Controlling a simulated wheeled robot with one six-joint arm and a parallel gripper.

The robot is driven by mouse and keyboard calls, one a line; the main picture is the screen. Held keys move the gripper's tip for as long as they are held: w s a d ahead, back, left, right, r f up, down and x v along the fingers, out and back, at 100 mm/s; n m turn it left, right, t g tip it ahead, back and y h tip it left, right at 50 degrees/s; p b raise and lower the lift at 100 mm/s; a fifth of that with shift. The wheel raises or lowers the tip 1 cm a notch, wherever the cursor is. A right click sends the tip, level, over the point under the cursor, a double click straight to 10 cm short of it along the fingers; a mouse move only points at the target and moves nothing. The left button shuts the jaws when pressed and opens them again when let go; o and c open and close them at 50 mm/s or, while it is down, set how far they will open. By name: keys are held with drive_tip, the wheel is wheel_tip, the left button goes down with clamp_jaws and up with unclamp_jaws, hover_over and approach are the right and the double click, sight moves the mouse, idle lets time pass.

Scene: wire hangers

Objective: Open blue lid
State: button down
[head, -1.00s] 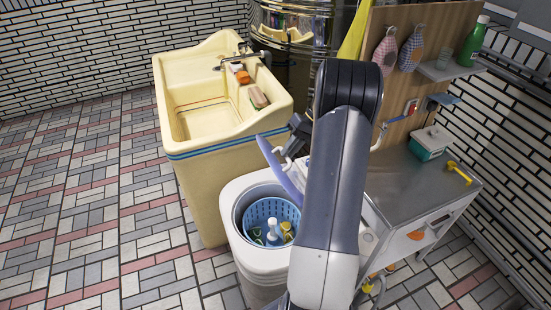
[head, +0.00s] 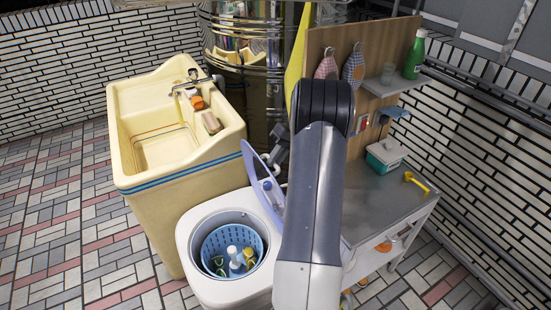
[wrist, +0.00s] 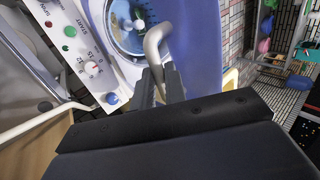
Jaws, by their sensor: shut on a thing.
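The blue lid (head: 258,180) stands raised on the right side of the white washing machine's round tub (head: 190,235), tilted near upright. My gripper (wrist: 160,85) is shut on a grey curved handle (wrist: 157,38) in front of the lid. In the head view my gripper (head: 280,148) shows only in part behind the lid, and my arm hides the rest. The open tub holds a blue basket (head: 212,246) with a white bottle and green-yellow items.
A cream sink (head: 180,180) stands left of the machine, and a shiny metal cylinder (head: 245,45) behind. A grey-topped cart (head: 385,205) with a teal-and-white box (head: 385,155) stands at right. A control panel (wrist: 85,55) shows beside the lid. Tiled floor at left is clear.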

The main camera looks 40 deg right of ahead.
drive_tip(key=shift+s+f, duration=0.15)
drive_tip(key=shift+f, duration=0.3)
drive_tip(key=c, duration=1.7)
unclamp_jaws()
drive_tip(key=shift+o, duration=1.2)
drive_tip(key=shift+w+r, duration=0.15)
drive_tip(key=shift+w, duration=0.05)
drive_tip(key=shift+r, duration=0.1)
drive_tip(key=v, duration=1)
drive_tip(key=shift+d+r, duration=0.2)
drive_tip(key=shift+d, duration=0.05)
drive_tip(key=x, duration=1)
drive_tip(key=shift+a+f, duration=0.2)
drive_tip(key=shift+a, duration=0.2)
